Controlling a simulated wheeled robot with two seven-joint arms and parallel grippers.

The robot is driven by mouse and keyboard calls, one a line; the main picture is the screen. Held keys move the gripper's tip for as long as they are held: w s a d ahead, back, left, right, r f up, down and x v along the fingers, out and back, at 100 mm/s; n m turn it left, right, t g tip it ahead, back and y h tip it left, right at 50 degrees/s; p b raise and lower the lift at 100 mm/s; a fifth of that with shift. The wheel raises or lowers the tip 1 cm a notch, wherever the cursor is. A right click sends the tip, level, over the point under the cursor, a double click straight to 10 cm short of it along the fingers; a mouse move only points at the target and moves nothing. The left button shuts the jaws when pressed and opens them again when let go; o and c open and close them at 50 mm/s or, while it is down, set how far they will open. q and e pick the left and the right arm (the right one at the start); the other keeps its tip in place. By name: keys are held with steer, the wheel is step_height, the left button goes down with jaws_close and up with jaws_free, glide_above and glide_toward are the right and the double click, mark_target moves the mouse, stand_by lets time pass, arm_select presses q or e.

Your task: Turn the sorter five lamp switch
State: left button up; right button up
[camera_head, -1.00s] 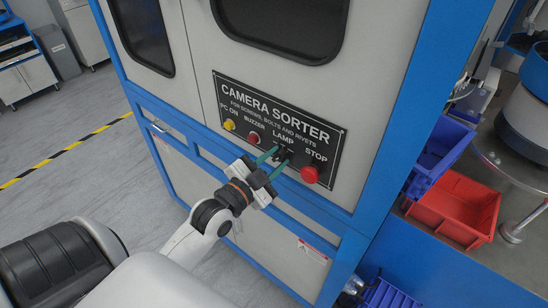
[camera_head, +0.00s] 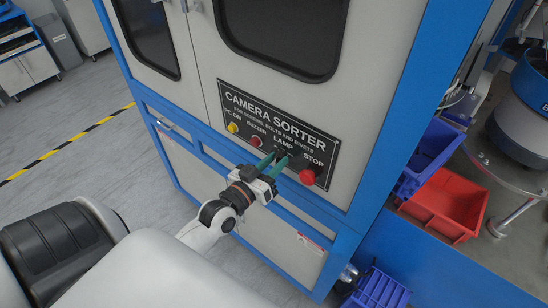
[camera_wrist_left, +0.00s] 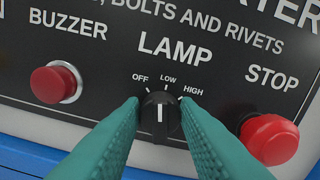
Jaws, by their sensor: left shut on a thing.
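The lamp switch (camera_wrist_left: 160,113) is a round black knob with a white line in the left wrist view. Its white line stands upright, roughly toward the LOW mark, between OFF and HIGH. My left gripper (camera_wrist_left: 160,108) has its two green fingers on either side of the knob, shut on it. In the head view the left gripper (camera_head: 278,160) reaches the panel just under the word LAMP, and its fingers mostly hide the knob there. The black CAMERA SORTER panel (camera_head: 305,130) is on the front of the grey and blue cabinet. My right gripper is not in view.
The red buzzer button (camera_wrist_left: 56,82) is left of the knob, and the red stop button (camera_wrist_left: 268,138) is close on the right, near the right finger. A yellow button (camera_head: 232,128) is at the panel's left. Red (camera_head: 450,205) and blue (camera_head: 425,160) bins stand at the right.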

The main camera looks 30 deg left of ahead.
arm_select(q)
steer(key=shift+n+p, duration=0.9)
steer(key=shift+n, duration=2)
steer(key=shift+f+n, duration=0.1)
steer(key=shift+n, duration=0.2)
steer(key=o, duration=0.9)
steer(key=shift+o, duration=0.2)
